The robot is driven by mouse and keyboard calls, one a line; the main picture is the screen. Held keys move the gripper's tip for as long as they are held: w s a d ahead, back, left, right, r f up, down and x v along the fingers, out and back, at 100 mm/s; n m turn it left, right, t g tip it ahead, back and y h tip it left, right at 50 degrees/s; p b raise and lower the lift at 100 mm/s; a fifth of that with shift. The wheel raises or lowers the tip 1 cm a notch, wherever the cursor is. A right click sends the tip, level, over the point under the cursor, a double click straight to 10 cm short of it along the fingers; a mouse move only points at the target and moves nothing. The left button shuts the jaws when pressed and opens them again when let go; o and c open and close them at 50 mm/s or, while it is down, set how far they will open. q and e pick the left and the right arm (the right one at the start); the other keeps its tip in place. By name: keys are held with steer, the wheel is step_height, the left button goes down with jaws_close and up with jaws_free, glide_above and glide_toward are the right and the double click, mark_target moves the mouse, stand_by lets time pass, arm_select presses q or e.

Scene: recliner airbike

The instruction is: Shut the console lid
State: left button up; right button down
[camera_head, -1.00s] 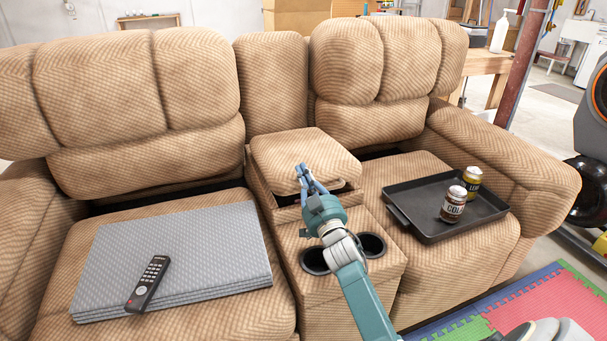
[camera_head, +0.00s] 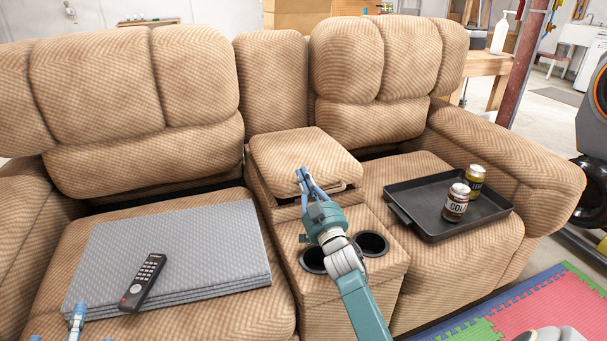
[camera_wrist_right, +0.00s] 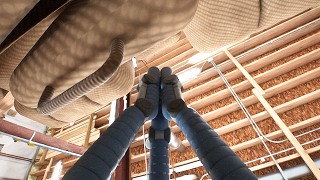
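The tan console lid (camera_head: 300,152) lies nearly flat on the center console (camera_head: 325,275) of the recliner, between the two seats. Only a thin dark line shows under its front edge. My right gripper (camera_head: 303,174) is at the front edge of the lid, with its blue fingers pointing up in front of it. In the right wrist view, the fingertips (camera_wrist_right: 160,76) are together with nothing seen between them; tan upholstery fills the upper left. I cannot tell whether the fingers touch the lid. My left gripper (camera_head: 72,328) shows only spread fingertips at the bottom left.
Two cup holders (camera_head: 372,243) are in the console front, beside my right arm. A black tray (camera_head: 425,226) with two cans (camera_head: 456,202) is on the right seat.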

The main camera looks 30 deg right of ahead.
arm_select(q)
steer(key=s+r+t+h+b, duration=0.2)
steer(key=s+r+t, duration=0.2)
steer(key=r, duration=0.9)
steer(key=t, duration=0.2)
steer(key=shift+d+t+h, duration=0.25)
steer(key=shift+t+h, duration=0.05)
steer(key=shift+t, duration=0.1)
